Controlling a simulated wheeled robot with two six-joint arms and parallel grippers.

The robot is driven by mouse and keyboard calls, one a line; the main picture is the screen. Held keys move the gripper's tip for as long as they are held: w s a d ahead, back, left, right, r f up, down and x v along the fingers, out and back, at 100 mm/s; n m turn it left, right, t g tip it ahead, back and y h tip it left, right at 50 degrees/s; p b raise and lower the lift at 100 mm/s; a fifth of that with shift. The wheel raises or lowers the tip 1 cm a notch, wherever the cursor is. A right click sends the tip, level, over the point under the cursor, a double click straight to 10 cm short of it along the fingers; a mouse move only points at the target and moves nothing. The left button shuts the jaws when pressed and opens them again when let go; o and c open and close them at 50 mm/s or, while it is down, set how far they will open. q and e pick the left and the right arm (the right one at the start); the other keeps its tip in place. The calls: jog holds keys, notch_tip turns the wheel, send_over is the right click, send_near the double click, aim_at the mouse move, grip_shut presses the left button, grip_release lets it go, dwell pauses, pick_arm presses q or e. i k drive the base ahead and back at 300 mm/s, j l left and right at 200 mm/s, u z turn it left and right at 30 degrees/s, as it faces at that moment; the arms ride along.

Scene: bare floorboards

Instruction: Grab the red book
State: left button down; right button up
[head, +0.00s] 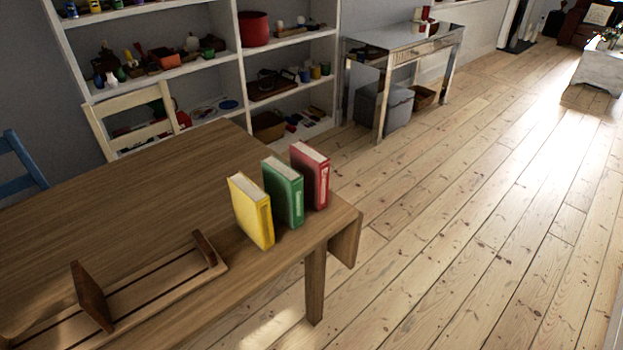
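The red book (314,177) stands upright near the far right corner of the wooden table (150,195). A green book (285,192) stands upright just to its left and nearer. A yellow book (252,211) stands upright further left and nearest of the three. The spines face right and toward me. The green book hides a small part of the red book's left side. Neither of my grippers shows in the head view.
A wooden book rack (150,290) with two upright ends lies on the table's near left. A cream chair (135,115) and a blue chair (20,165) stand behind the table. White shelves (240,75) and a console table (405,40) line the wall. The floorboards (470,230) at right are clear.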

aim_at(314, 166)
jog(key=i+l, duration=0.15)
jog(key=l, duration=0.25)
jog(key=i+l+u, duration=0.1)
jog(key=l, duration=0.25)
jog(key=i+l, duration=0.2)
jog(key=l, duration=0.2)
jog(key=i+l+u, duration=0.1)
jog(key=l, duration=0.3)
jog(key=i, duration=0.1)
